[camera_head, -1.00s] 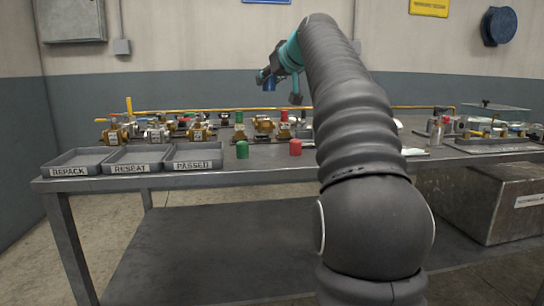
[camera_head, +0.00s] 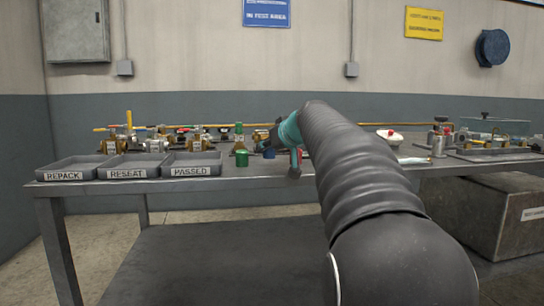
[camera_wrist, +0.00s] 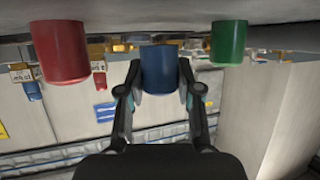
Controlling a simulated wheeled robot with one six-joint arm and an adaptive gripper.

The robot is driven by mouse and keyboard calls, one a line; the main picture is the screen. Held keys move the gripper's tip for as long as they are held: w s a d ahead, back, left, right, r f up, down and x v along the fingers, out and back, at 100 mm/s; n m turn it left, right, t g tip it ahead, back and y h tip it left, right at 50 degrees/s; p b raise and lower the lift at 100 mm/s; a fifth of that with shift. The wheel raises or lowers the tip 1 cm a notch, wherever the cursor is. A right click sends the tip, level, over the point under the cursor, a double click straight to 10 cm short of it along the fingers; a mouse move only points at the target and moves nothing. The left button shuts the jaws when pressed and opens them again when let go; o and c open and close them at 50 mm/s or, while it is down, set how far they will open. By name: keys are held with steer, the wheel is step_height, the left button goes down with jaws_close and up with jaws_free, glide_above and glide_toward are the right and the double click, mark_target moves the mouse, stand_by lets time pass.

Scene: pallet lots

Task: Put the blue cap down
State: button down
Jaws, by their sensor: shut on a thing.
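The blue cap (camera_head: 269,153) is in my gripper (camera_head: 266,146), low at the bench's front part. In the wrist view the blue cap (camera_wrist: 159,70) sits upright between the two fingers, which are shut on its sides. I cannot tell whether its base touches the bench top. A green cap (camera_head: 242,158) stands to its left in the head view; it also shows at right in the wrist view (camera_wrist: 228,43). A red cap (camera_wrist: 60,50) stands on the other side, mostly hidden by my arm in the head view.
Three grey trays stand at the bench's left: REPACK (camera_head: 70,169), RESEAT (camera_head: 132,167) and PASSED (camera_head: 192,165). Several brass valves (camera_head: 155,142) line the back. My arm hides the bench's middle. A metal box (camera_head: 490,215) stands at lower right.

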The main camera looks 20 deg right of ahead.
steer(key=shift+f, duration=0.85)
steer(key=shift+f+b, duration=0.2)
steer(key=shift+b, duration=0.2)
steer(key=c, duration=0.8)
jaws_free()
steer(key=shift+o, duration=0.2)
steer(key=shift+r+p, duration=0.15)
steer(key=shift+p, duration=0.15)
steer(key=v, duration=0.8)
steer(key=d+v, duration=0.1)
steer(key=v, duration=0.3)
steer(key=shift+s+r, duration=0.15)
steer(key=shift+r, duration=0.3)
steer(key=shift+s+r, duration=0.2)
steer(key=shift+s, duration=0.35)
